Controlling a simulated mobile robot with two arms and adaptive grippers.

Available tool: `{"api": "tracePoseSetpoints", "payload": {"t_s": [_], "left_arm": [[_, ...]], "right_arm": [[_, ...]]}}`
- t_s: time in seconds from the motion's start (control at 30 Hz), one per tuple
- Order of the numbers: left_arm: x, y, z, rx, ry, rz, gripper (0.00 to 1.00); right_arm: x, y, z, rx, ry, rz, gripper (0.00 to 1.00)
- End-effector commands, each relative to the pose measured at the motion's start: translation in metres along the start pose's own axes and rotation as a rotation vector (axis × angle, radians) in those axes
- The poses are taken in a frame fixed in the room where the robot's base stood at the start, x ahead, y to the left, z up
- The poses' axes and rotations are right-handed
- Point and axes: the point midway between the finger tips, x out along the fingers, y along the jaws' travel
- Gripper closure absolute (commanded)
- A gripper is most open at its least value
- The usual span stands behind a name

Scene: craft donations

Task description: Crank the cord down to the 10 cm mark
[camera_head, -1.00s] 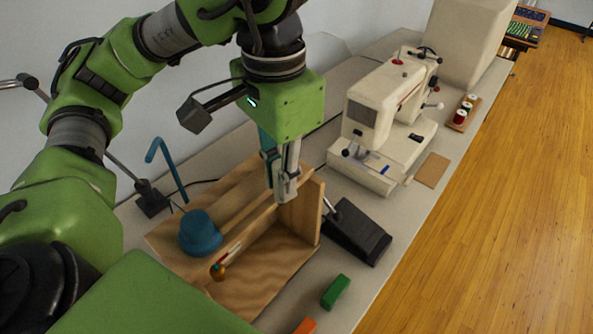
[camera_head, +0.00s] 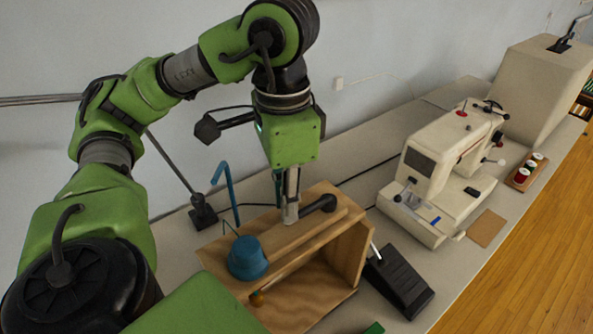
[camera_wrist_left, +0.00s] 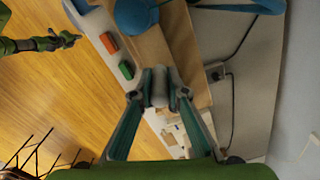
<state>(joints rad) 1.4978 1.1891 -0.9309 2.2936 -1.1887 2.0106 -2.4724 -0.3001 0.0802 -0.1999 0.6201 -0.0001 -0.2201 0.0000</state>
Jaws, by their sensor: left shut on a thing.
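A wooden stand (camera_head: 335,262) with an open front sits on the long table. My left gripper (camera_head: 290,214) points down at the stand's top, left of that black part. In the left wrist view its fingertips (camera_wrist_left: 160,87) are closed on a small grey piece, probably the crank handle. The 10 cm mark and cord cannot be made out. My right gripper (camera_wrist_left: 66,40) shows small in the wrist view.
A black pedal (camera_head: 398,282) lies right of the stand. A cream sewing machine (camera_head: 440,175) and thread spools (camera_head: 525,172) are farther right. A blue hooked rod (camera_head: 228,190) rises behind the stand. Orange (camera_wrist_left: 108,43) and green (camera_wrist_left: 126,69) blocks lie near the table's front edge.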

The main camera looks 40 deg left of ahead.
Motion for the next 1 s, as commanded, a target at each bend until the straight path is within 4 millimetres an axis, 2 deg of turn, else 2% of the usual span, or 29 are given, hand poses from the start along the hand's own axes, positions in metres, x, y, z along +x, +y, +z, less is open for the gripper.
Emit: {"api": "tracePoseSetpoints", "payload": {"t_s": [0.4,1.0], "left_arm": [[-0.001,-0.021,0.002,0.220,0.005,-0.001,1.00],[0.000,-0.024,0.001,0.275,0.008,0.001,1.00]], "right_arm": [[-0.007,0.000,-0.001,0.000,0.000,0.000,1.00],[-0.007,0.000,-0.001,0.000,0.000,0.000,1.00]]}}
